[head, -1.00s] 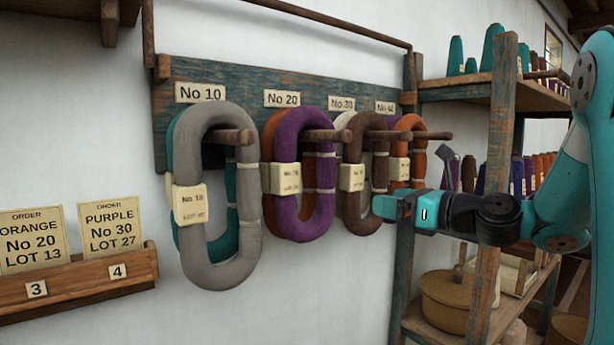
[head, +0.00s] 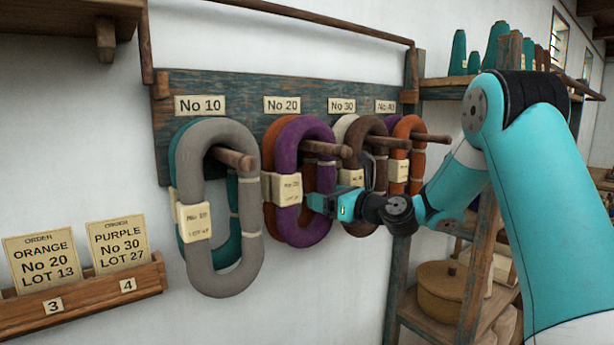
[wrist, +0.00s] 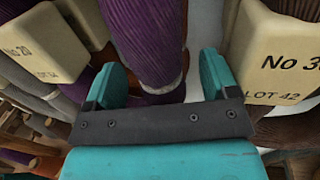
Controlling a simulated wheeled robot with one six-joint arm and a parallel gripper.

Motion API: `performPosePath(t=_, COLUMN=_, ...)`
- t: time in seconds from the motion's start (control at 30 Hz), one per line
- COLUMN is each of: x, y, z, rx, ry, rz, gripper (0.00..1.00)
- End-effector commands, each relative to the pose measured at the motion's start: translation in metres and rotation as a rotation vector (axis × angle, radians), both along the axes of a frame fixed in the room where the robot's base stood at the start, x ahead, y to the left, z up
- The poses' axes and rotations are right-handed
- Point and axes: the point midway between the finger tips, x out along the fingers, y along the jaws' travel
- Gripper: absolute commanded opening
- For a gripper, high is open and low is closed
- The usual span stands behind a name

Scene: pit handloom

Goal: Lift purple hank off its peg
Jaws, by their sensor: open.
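The purple hank (head: 303,165) hangs on the wooden peg under the No 20 sign, in front of an orange hank (head: 270,160). A cream tag is tied around its left side. My gripper (head: 312,203) is at the lower right part of this hank. In the wrist view the purple hank (wrist: 150,40) runs down between the two open teal fingers of my gripper (wrist: 160,80), with a pale tie band (wrist: 162,87) around it. The fingers stand on either side of the strand, with a gap showing at the right finger. Another purple hank (head: 383,138) is partly hidden on the No 40 peg.
A grey hank (head: 235,270) and a teal one hang left on the No 10 peg. Brown hank (head: 368,150) hangs close on the right, its tag near my gripper. Order cards (head: 120,247) stand in a rack at lower left. A shelf post (head: 490,220) stands at right.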

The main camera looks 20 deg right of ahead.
Motion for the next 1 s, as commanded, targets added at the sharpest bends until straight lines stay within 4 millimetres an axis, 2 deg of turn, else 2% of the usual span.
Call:
performPosePath(t=0.1, x=0.0065, y=0.0026, z=0.0004, rx=0.000, ry=0.000, rz=-0.001, gripper=0.80)
performPosePath(t=0.3, x=0.0067, y=0.0024, z=-0.0009, rx=-0.001, ry=0.000, rz=-0.002, gripper=0.80)
performPosePath(t=0.5, x=0.0065, y=0.0023, z=-0.0008, rx=0.000, ry=0.000, rz=-0.001, gripper=0.34)
performPosePath(t=0.57, x=0.0065, y=0.0023, z=-0.0008, rx=0.000, ry=0.000, rz=-0.001, gripper=0.23)
performPosePath(t=1.0, x=0.0032, y=0.0019, z=0.0040, rx=-0.001, ry=-0.003, rz=-0.001, gripper=0.22)
